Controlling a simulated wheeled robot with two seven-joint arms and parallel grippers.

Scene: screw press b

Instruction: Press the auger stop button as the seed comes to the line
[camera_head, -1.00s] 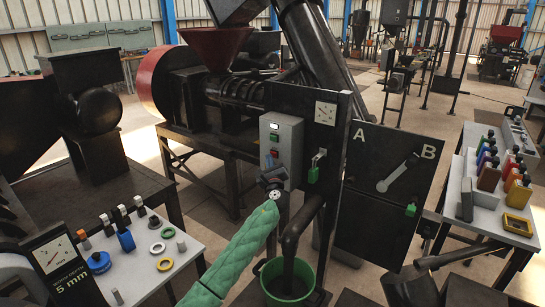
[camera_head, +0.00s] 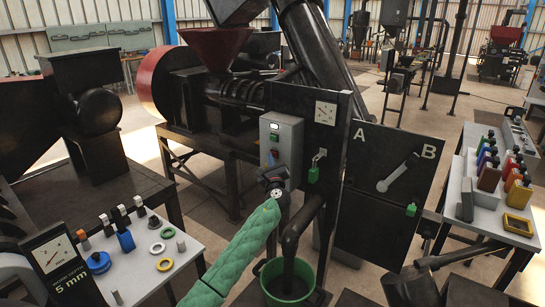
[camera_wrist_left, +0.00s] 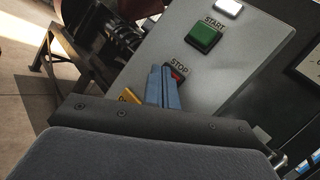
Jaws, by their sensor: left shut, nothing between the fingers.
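The grey control box (camera_head: 295,150) stands on the press front, with a white lamp and a green START button (camera_wrist_left: 205,38) above a red STOP button (camera_wrist_left: 178,72). My left gripper (camera_head: 271,161) is shut and empty, its blue fingers pointing at the STOP button. In the left wrist view the fingertips (camera_wrist_left: 166,69) overlap the button's left part; I cannot tell whether they touch it. The red hopper (camera_head: 216,46) sits above the screw; no seed or line can be made out. My right gripper is not in view.
A panel with a dial (camera_head: 326,112) stands just right of the box. Side tables hold rings and blue parts (camera_head: 125,240) at left and coloured bottles (camera_head: 488,176) at right.

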